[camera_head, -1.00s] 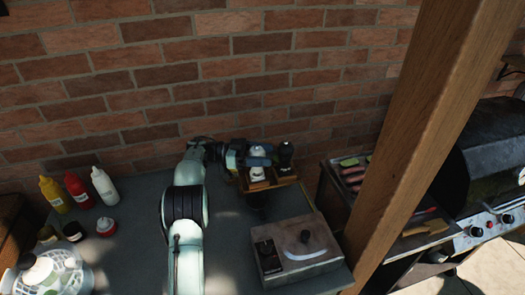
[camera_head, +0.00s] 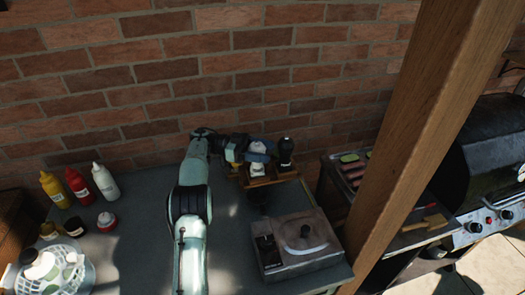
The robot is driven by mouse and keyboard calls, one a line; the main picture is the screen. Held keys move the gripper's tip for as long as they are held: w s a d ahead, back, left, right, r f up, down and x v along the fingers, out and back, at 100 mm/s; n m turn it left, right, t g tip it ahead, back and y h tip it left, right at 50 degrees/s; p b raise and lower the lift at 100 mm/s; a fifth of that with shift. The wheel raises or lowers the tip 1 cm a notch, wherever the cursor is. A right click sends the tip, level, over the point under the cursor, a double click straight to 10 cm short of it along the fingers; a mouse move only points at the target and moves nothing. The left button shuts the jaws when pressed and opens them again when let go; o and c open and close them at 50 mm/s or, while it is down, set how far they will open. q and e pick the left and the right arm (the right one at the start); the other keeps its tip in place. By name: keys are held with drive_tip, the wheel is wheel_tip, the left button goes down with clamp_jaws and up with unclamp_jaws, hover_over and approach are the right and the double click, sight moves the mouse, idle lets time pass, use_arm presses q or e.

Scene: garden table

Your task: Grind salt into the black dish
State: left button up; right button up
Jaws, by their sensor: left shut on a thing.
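My left gripper (camera_head: 260,155) reaches in from the left over the far part of the table. It is shut on the white salt grinder (camera_head: 257,147), which looks upright. The grinder's lower end is close to a small wooden caddy (camera_head: 284,177); I cannot tell whether it touches it. A dark grinder (camera_head: 286,150) stands upright in the caddy, just right of the gripper. A dark shape (camera_head: 258,198) in front of the caddy may be the black dish, but it is too dim to be sure. My right gripper is not in view.
A grey box-like appliance (camera_head: 297,262) stands at the front right. Yellow (camera_head: 56,190), red (camera_head: 81,188) and white (camera_head: 106,183) bottles stand at the left. A wooden post (camera_head: 415,130) and a grill (camera_head: 495,160) are to the right. The brick wall is close behind.

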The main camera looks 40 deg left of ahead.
use_arm(q)
drive_tip(key=shift+r, duration=0.1)
idle(0.7)
drive_tip(key=o, duration=0.7)
drive_tip(key=shift+o, duration=0.2)
